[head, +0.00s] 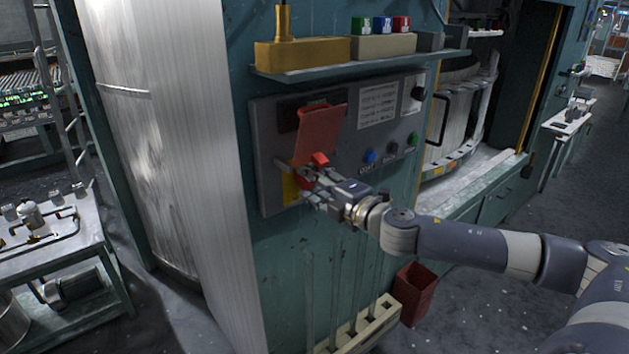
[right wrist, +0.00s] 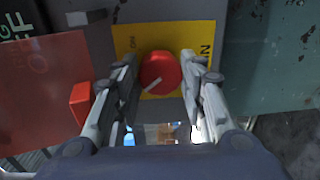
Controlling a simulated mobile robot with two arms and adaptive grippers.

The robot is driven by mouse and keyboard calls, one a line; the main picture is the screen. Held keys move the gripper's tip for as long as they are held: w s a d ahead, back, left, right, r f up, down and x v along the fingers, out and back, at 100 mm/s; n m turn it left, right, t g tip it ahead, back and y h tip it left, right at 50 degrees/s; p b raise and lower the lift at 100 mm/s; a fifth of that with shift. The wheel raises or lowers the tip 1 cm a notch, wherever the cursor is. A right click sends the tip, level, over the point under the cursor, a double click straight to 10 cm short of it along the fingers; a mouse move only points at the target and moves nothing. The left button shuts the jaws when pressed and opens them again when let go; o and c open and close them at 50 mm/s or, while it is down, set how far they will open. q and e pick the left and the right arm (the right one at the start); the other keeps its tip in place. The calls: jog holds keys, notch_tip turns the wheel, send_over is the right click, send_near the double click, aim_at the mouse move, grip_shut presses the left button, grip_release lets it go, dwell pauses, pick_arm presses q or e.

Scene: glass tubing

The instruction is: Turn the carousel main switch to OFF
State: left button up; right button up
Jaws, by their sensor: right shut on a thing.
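The main switch is a round red knob (right wrist: 158,72) on a yellow plate (right wrist: 205,42), seen in the right wrist view. A white pointer line on the knob slants toward the lower left of that view. An "ON" label shows on the plate left of the knob. My right gripper (head: 309,183) is at the switch, with one finger on each side of the knob, shut on it. In the head view the gripper mostly hides the knob, and the yellow plate (head: 289,190) shows beside it. A red cover flap (head: 320,128) stands raised above the switch. My left gripper is not in view.
The grey control panel (head: 268,150) also carries a blue button (head: 370,157), a green button (head: 412,139) and a printed label (head: 378,104). A shelf (head: 365,62) with boxes juts out above. A red bin (head: 417,290) stands below right. A small red block (right wrist: 81,102) is beside a finger.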

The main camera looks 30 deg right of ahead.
jog(key=shift+r+n, duration=0.2)
jog(key=shift+n, duration=0.4)
jog(key=shift+d, duration=0.1)
jog(key=o, duration=0.8)
jog(key=shift+o, duration=1.4)
jog(key=shift+w, duration=0.15)
jog(key=shift+w+f, duration=0.1)
